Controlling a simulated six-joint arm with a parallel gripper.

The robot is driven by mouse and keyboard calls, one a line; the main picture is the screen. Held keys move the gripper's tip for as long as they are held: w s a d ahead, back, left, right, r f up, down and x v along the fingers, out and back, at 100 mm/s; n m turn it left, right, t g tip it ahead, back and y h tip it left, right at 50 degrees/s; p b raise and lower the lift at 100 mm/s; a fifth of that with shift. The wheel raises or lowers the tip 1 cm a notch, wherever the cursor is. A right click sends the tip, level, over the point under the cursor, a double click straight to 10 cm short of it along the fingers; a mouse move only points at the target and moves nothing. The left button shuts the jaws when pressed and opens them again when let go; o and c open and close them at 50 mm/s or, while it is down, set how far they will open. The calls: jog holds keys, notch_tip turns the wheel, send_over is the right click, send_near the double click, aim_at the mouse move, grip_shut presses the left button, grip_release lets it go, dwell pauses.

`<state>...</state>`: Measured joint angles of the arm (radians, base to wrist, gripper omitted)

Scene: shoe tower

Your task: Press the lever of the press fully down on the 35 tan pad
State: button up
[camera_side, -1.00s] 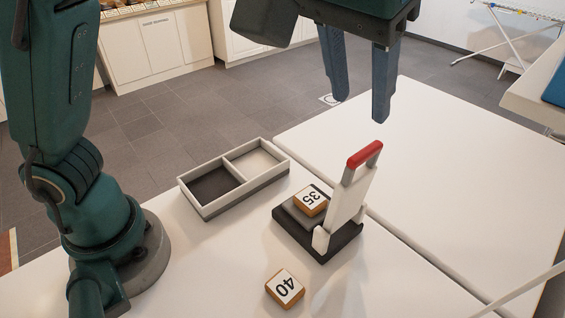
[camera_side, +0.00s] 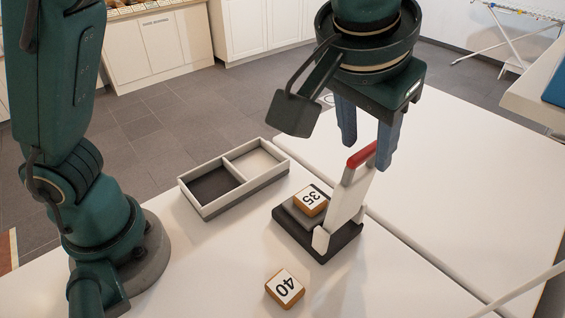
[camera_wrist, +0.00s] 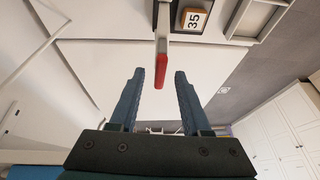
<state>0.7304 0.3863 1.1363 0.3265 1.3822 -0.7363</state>
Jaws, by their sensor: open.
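The press has a black base (camera_side: 330,247) and a white lever (camera_side: 345,200) with a red handle bar (camera_side: 362,154). The lever stands raised, tilted slightly to the right. The tan pad marked 35 (camera_side: 310,200) lies on the base, left of the lever. My gripper (camera_side: 366,157) is open, with its blue fingers at about the height of the handle. In the wrist view the red handle (camera_wrist: 160,70) reaches towards the gap between my open fingers (camera_wrist: 160,78), nearer the left one. The pad 35 also shows in the wrist view (camera_wrist: 193,20). I cannot tell whether a finger touches the handle.
A second tan pad marked 40 (camera_side: 285,289) lies on the white table (camera_side: 215,270) in front of the press. A two-compartment tray (camera_side: 212,212) stands to the left of the press. The table to the right of the press is clear.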

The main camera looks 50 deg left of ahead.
grip_shut()
dwell(1.3)
